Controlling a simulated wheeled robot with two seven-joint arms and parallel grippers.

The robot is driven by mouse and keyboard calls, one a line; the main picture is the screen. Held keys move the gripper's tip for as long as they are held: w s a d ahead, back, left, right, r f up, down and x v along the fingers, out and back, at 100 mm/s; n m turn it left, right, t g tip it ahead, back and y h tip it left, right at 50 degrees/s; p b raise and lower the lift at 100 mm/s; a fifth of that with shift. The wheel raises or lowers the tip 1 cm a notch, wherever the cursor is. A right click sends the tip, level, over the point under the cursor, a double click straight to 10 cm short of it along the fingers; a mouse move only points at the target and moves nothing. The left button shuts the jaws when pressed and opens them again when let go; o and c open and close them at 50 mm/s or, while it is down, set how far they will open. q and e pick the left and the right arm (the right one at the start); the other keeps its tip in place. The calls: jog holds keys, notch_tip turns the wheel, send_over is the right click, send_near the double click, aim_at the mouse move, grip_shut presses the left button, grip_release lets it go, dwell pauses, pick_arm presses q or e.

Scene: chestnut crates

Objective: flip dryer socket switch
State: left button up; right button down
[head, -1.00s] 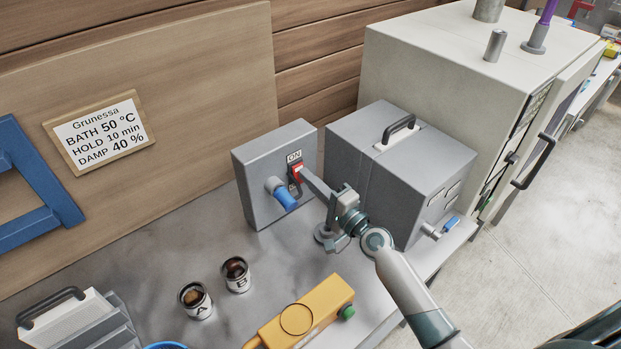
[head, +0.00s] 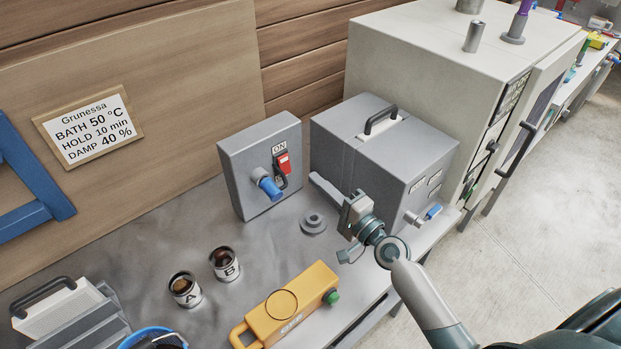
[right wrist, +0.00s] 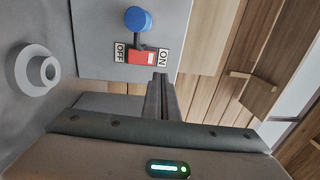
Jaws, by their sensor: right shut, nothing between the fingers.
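The grey socket box (head: 240,170) stands on the bench against the wall, with a blue plug (head: 268,187) in its front. Its switch (head: 282,164) has a red part just under the ON label. The blue plug also shows there (right wrist: 138,19). My right gripper (head: 316,179) is shut and empty, just right of the switch and apart from it. Its closed fingers (right wrist: 160,82) point toward the box near the ON label. My left gripper is out of view.
A grey handled case (head: 385,150) stands close to the right of my right gripper. A round grey knob-like piece (head: 313,223) sits on the bench below. Cups A (head: 185,291) and B (head: 225,265) and a yellow device (head: 290,305) are nearer the front.

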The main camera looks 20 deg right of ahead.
jog(key=shift+s+d+r, duration=0.1)
jog(key=shift+s+d, duration=0.15)
jog(key=shift+s, duration=0.4)
jog(key=shift+s+d+r, duration=0.15)
jog(key=shift+s+d, duration=0.1)
jog(key=shift+s, duration=0.45)
jog(key=shift+s+d+r, duration=0.1)
jog(key=shift+s+d, duration=0.15)
jog(key=shift+s, duration=0.4)
